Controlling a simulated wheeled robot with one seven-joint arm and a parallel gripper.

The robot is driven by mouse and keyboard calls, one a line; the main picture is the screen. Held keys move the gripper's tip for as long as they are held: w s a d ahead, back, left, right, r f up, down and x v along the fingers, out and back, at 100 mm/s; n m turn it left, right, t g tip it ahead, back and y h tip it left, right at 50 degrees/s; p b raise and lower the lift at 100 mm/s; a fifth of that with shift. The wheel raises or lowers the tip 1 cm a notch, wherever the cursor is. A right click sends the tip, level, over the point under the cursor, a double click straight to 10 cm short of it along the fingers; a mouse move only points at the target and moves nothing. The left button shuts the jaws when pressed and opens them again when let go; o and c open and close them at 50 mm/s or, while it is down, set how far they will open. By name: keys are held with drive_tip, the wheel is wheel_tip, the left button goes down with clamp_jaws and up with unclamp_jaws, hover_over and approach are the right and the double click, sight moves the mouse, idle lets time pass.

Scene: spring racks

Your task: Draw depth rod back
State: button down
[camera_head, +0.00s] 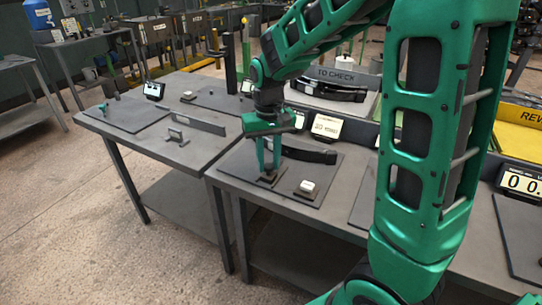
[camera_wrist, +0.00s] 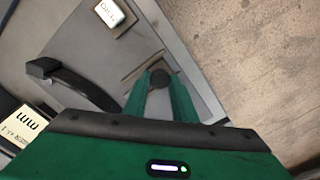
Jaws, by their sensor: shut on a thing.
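My gripper (camera_head: 267,176) points down over a dark plate on the right-hand table. In the wrist view its two green fingers (camera_wrist: 159,77) close around a dark round knob, which looks like the end of the depth rod (camera_wrist: 160,76). The knob sits over a small slotted base on the plate. The rod's length is hidden below the knob and between the fingers. In the head view the fingers cover most of the rod.
A black curved spring leaf (camera_head: 309,153) lies behind the gripper. A display (camera_head: 327,127) with "mm" lettering in the wrist view (camera_wrist: 25,128) stands behind. The table's front edge is close.

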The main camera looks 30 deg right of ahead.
drive_tip(key=shift+s+a, duration=0.3)
drive_tip(key=shift+a, duration=0.2)
drive_tip(key=c, duration=1.5)
unclamp_jaws()
drive_tip(key=shift+s, duration=0.1)
drive_tip(key=shift+o, duration=0.2)
drive_tip(key=shift+r, duration=0.55)
wheel_tip(320, 180, up, 10)
drive_tip(key=shift+f, duration=0.15)
drive_tip(key=s+d+f+m, duration=0.2)
drive_tip(key=s+d, duration=0.5)
drive_tip(key=s, duration=0.5)
drive_tip(key=s+d+f+m, duration=0.2)
drive_tip(key=s+d+f, duration=0.2)
drive_tip(key=s, duration=0.9)
drive_tip(key=d, duration=0.3)
drive_tip(key=shift+s+d+f+m, duration=0.25)
drive_tip(key=shift+s+m, duration=0.05)
